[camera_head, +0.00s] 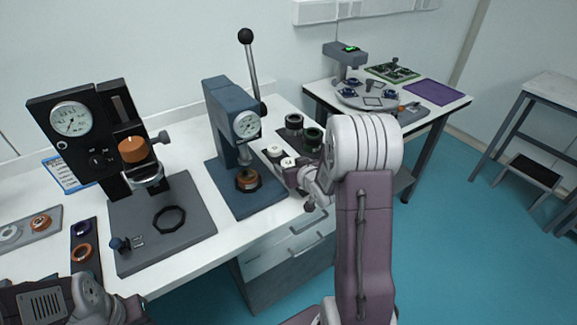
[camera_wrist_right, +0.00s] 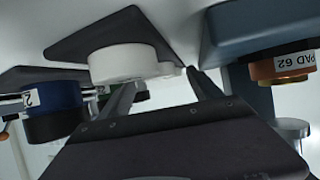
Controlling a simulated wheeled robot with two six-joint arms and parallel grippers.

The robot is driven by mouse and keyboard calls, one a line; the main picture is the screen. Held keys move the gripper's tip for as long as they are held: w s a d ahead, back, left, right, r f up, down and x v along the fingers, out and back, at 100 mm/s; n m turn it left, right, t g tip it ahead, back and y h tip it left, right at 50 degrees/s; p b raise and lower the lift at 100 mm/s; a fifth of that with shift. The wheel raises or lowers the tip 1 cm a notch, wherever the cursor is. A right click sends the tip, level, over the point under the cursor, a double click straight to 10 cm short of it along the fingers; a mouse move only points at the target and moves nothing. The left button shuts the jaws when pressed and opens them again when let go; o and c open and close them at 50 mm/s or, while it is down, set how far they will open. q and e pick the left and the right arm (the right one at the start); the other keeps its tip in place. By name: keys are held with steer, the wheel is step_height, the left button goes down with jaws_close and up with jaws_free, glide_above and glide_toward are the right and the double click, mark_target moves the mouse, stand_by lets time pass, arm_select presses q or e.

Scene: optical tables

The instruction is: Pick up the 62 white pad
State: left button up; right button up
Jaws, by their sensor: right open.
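Two white pads stand on a dark tray beside the blue press; one (camera_head: 274,150) is farther back and the other (camera_head: 289,162) is closer to my right gripper (camera_head: 291,177). In the right wrist view a round white pad (camera_wrist_right: 125,62) appears on a dark tray, just beyond the fingertips of my right gripper (camera_wrist_right: 161,82). The jaws are open, with no pad held between them. No number can be read on the white pads. My left arm enters at the lower left, but its gripper is out of sight.
The blue press (camera_head: 230,140) stands close by; its copper pad (camera_wrist_right: 282,68) reads "PAD 62". A blue pad (camera_wrist_right: 55,112) sits on the other side in the wrist view. Dark and green round parts (camera_head: 313,138) stand behind. A black gauge stand (camera_head: 95,130) is at left.

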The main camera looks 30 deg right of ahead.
steer(key=shift+x, duration=0.8)
steer(key=shift+s, duration=0.15)
steer(key=shift+c, duration=0.6)
steer(key=c, duration=1.3)
steer(key=shift+r, duration=0.5)
steer(key=r, duration=0.1)
steer(key=r+p, duration=0.1)
steer(key=d+r, duration=0.1)
steer(key=r, duration=0.1)
steer(key=shift+s+r+p, duration=0.1)
steer(key=shift+s+p, duration=0.15)
steer(key=shift+p, duration=0.15)
steer(key=s+d+r+p, duration=0.1)
steer(key=s+d+r, duration=0.1)
steer(key=s+d+r+p, duration=0.1)
steer(key=s+d+r, duration=0.1)
steer(key=d, duration=0.1)
steer(key=s+d+r+p, duration=0.2)
steer(key=s+d, duration=0.1)
